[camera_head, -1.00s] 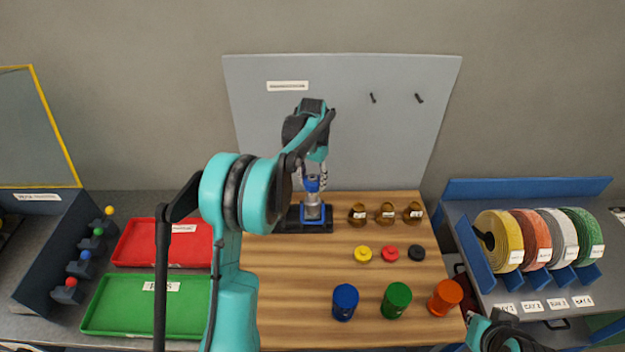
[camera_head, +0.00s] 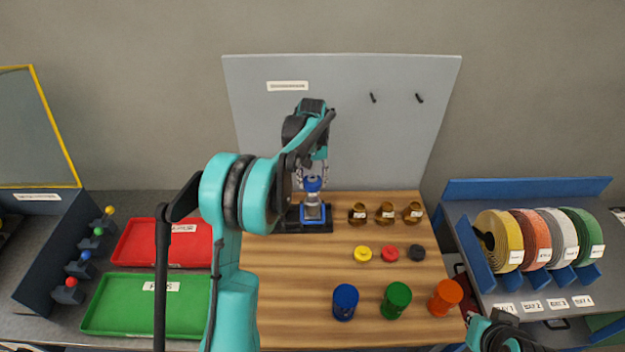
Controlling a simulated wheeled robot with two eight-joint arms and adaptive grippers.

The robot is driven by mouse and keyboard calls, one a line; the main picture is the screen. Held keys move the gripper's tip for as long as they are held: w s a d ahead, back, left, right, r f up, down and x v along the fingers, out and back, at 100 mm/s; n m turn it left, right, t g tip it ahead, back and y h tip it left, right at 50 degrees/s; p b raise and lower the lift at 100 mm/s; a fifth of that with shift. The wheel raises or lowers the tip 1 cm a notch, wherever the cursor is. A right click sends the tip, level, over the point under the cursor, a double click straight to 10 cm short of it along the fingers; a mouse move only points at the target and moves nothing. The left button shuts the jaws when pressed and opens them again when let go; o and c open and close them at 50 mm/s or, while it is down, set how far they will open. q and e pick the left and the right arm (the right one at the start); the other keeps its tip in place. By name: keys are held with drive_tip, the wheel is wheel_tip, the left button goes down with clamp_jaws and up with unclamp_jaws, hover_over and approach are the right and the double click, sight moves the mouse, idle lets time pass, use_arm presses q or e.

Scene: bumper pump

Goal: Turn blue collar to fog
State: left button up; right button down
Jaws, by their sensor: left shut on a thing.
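The blue collar (camera_head: 313,184) sits on top of a small pump standing upright in a dark holder (camera_head: 290,226) at the back left of the wooden board. My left gripper (camera_head: 313,177) reaches down from above and is shut on the blue collar; its fingers sit around the collar's sides. Any mark for the fog setting is too small to read. My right gripper (camera_head: 503,342) shows only in part at the bottom right edge, away from the pump, and its fingers cannot be made out.
Several amber bottles (camera_head: 385,212) stand right of the pump. Yellow (camera_head: 363,254), red (camera_head: 390,254) and black caps (camera_head: 416,252) lie in front. Blue (camera_head: 345,302), green (camera_head: 396,300) and orange jars (camera_head: 444,298) stand nearer. Red (camera_head: 135,246) and green trays (camera_head: 105,305) lie left.

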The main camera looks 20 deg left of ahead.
idle(0.3)
use_arm(q)
drive_tip(key=o, duration=1.2)
drive_tip(key=shift+c, duration=0.2)
wheel_tip(320, 180, up, 12)
